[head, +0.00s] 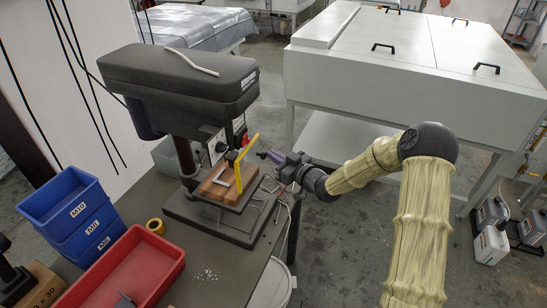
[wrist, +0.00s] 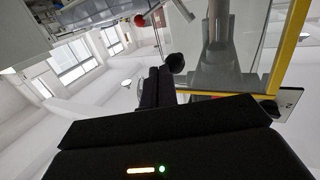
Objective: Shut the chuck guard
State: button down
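The chuck guard (head: 239,168) is a clear panel in a yellow frame on the drill press (head: 185,80). In the head view it stands at the right of the chuck area, angled outward. In the wrist view its yellow frame (wrist: 287,48) and clear pane fill the upper right, with a grey metal part of the press behind the pane. My gripper (head: 267,156) is just right of the guard, pointing left at it. Its dark fingers (wrist: 163,82) look close together with nothing visible between them. Whether they touch the guard I cannot tell.
A large white machine (head: 400,60) stands behind my arm. A red knob (wrist: 139,20) shows in the wrist view.

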jog(key=s+d+b, duration=0.2)
jog(key=s+d, duration=0.3)
jog(key=d, duration=0.7)
jog(key=shift+s+d+r+b, duration=0.2)
jog(key=shift+d+r+b, duration=0.05)
jog(key=shift+d+b, duration=0.15)
